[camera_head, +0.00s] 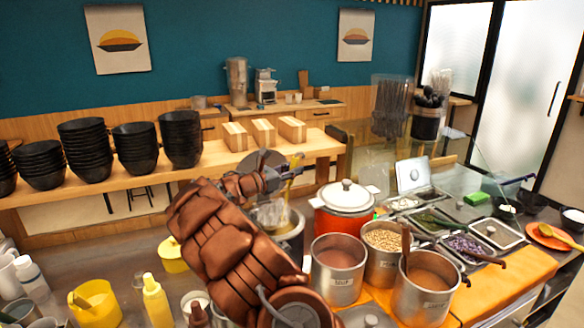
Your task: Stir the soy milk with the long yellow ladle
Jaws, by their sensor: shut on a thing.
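My gripper (280,178) is in the middle of the view, at the end of my brown arm, and is shut on the long yellow ladle (295,165). The ladle's upper handle shows as a short yellow piece by the fingers. Its lower end is not clearly visible. A metal pot (291,238) stands below the gripper, partly hidden by my arm. Something pale shows at its opening, but I cannot tell whether it is the soy milk or whether the ladle's bowl is inside.
An orange-red pot with a white lid (343,200) stands close right. Metal pots (338,277) stand in front, one holding beans (384,239). Topping trays (470,248) are at right. Stacked black bowls (86,147) line the back counter. A yellow bottle (157,300) is front left.

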